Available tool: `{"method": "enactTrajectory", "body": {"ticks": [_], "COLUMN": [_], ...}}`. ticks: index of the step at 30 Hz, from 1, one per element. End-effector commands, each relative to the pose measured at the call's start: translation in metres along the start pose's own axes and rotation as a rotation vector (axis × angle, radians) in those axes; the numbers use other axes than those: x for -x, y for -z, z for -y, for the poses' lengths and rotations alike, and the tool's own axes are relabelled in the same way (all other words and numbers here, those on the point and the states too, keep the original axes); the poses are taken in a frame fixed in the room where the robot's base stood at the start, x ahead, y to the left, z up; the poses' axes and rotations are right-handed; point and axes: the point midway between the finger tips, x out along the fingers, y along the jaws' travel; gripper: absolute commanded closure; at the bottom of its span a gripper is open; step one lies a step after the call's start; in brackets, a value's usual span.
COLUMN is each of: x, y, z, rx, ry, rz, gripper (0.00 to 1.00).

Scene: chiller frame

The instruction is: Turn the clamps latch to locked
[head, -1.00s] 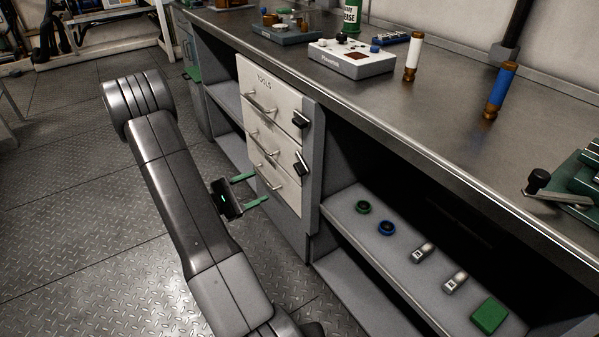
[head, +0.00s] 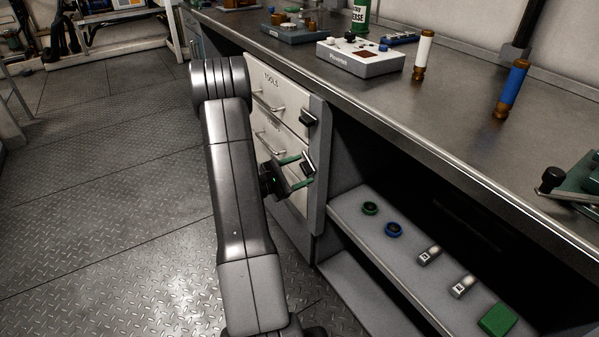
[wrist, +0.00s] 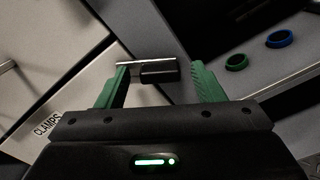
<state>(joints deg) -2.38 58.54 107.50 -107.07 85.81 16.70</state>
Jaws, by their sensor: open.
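The clamps latch (head: 308,163) is a small dark handle with a bright metal edge on the right side of the white drawer front. In the head view it sits tilted. In the wrist view the latch (wrist: 158,73) lies between the two green fingers, closer to the left one; I cannot tell whether it touches that finger. My gripper (head: 306,168) is open around the latch, and its fingers (wrist: 161,82) also show in the wrist view. The CLAMPS label (wrist: 48,124) is on the panel at lower left in the wrist view. My arm hides part of the drawers in the head view.
Another dark latch (head: 308,118) sits above, by the TOOLS drawer (head: 271,82). Bar handles (head: 268,107) stick out from the drawer fronts. The shelf at right holds a green ring (head: 370,208), a blue ring (head: 393,230) and a green block (head: 497,320). The workbench top overhangs.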

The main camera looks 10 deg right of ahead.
Motion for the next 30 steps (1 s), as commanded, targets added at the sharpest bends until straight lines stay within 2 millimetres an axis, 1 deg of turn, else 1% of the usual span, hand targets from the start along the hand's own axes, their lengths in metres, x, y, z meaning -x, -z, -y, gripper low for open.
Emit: {"method": "enactTrajectory", "body": {"ticks": [9,10,14,15,16,17,25,30], "x": [-0.0030,-0.0030,-0.0029,-0.0028,-0.0028,-0.0028,-0.0027,-0.0027], "y": [-0.0002,-0.0002,-0.0001,-0.0001,-0.0001,-0.0001,-0.0002,0.0001], "z": [-0.0002,-0.0002,-0.0002,-0.0001,-0.0001,-0.0001,-0.0004,-0.0008], "rx": [0.000,0.000,0.000,0.000,0.000,0.000,0.031,0.112], "ry": [0.000,0.000,0.000,0.000,0.000,0.000,0.000,0.000], "rz": [0.000,0.000,0.000,0.000,0.000,0.000,0.000,-0.001], "gripper": [0.38,0.40,0.66,0.74,0.79,0.83,0.83,0.83]}}
